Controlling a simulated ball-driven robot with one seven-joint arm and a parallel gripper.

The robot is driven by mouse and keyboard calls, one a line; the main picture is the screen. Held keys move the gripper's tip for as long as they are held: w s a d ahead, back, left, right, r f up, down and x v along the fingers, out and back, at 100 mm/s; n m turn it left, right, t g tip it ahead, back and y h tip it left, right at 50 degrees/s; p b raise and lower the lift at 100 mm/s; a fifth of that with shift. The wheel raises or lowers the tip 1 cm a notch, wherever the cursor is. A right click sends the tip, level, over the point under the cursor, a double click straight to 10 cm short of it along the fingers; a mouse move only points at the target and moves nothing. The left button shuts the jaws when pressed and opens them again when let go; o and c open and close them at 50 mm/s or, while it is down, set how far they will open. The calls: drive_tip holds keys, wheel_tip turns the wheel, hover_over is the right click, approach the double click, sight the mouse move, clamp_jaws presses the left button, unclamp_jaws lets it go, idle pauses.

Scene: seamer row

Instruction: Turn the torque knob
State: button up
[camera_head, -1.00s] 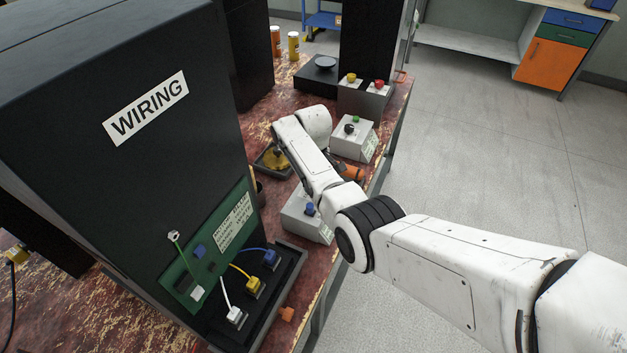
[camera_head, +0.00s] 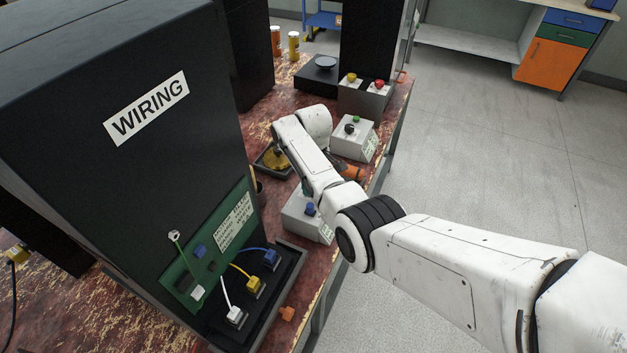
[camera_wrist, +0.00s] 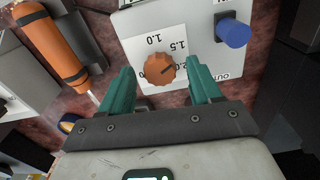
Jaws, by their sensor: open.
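The orange torque knob (camera_wrist: 160,69) shows in the wrist view, on a white dial plate with 1.0, 1.5 and 2.0 marks, upside down here. Its dark pointer line aims up and right, near the 1.5 mark. My gripper (camera_wrist: 161,65) is open, with one teal finger on each side of the knob and a gap on both sides. The grey control box (camera_head: 299,226) that carries a blue button (camera_head: 310,209) is partly behind my arm in the head view. The knob and my gripper are hidden there.
A blue button (camera_wrist: 233,32) stands up from the box right of the knob. An orange cylindrical tool (camera_wrist: 50,45) lies at the left. The black WIRING cabinet (camera_head: 170,160) stands left of my arm. Open floor (camera_head: 480,150) lies right of the bench.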

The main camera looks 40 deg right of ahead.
wheel_tip(320, 180, up, 11)
idle(0.6)
drive_tip(key=shift+f, duration=0.15)
drive_tip(key=shift+m, duration=0.4)
drive_tip(key=s+a+f, duration=0.1)
drive_tip(key=s+f, duration=0.1)
drive_tip(key=s+a+f, duration=0.3)
drive_tip(key=s+f, duration=0.1)
drive_tip(key=shift+a+f, duration=0.25)
drive_tip(key=shift+f, duration=0.15)
drive_tip(key=s+a+f+m, duration=0.1)
drive_tip(key=s+a+f, duration=0.25)
drive_tip(key=s, duration=0.55)
drive_tip(key=s+a+f+m, duration=0.1)
drive_tip(key=s+a+f, duration=0.3)
drive_tip(key=s, duration=0.5)
drive_tip(key=s+a+r, duration=0.2)
drive_tip(key=s, duration=0.3)
drive_tip(key=s+a+r+m+t, duration=0.1)
drive_tip(key=s+a+r, duration=0.1)
drive_tip(key=s, duration=0.4)
drive_tip(key=shift+s+a+r, duration=0.15)
drive_tip(key=shift+s+a, duration=0.1)
drive_tip(key=shift+a, duration=0.2)
